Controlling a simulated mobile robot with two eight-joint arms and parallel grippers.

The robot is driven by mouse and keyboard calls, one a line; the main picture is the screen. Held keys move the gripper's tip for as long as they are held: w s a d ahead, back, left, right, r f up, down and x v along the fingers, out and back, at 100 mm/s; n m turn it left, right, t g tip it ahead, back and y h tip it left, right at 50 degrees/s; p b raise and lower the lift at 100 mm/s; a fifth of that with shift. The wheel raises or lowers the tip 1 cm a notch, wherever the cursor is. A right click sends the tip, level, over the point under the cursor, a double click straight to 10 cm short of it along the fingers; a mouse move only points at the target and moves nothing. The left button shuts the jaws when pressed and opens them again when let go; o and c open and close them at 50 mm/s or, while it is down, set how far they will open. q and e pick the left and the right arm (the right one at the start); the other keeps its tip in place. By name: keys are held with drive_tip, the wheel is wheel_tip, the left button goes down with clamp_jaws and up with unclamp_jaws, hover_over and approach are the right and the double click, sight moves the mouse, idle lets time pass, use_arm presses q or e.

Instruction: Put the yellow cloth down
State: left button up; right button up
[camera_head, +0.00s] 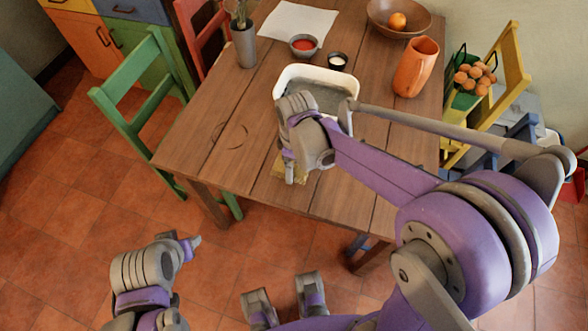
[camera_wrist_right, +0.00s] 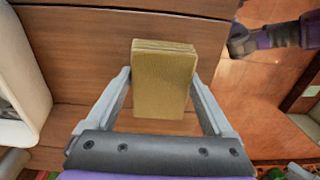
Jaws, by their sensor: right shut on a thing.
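The yellow cloth (camera_wrist_right: 163,80) is a folded, flat block in the right wrist view, between the two fingers of my right gripper (camera_wrist_right: 163,100). The gripper is shut on it. In the head view, my right gripper (camera_head: 291,178) is over the front part of the wooden table, and only small edges of the cloth (camera_head: 277,167) show around it. The cloth is close to the tabletop; I cannot tell whether it touches. My left gripper (camera_head: 188,247) is low at the left, off the table over the floor; its opening is not clear.
A white basin (camera_head: 316,72) stands just behind my right gripper. The wooden table (camera_head: 220,150) also holds an orange jug (camera_head: 415,68), a fruit bowl (camera_head: 385,24), small bowls and a grey vase (camera_head: 244,45). The front left of the tabletop is clear. A green chair (camera_head: 130,120) stands at the left.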

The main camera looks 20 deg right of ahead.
drive_tip(key=shift+f, duration=1.7)
drive_tip(key=shift+f, duration=0.1)
drive_tip(key=o, duration=1.1)
drive_tip(key=shift+b, duration=0.3)
drive_tip(key=shift+c, duration=0.2)
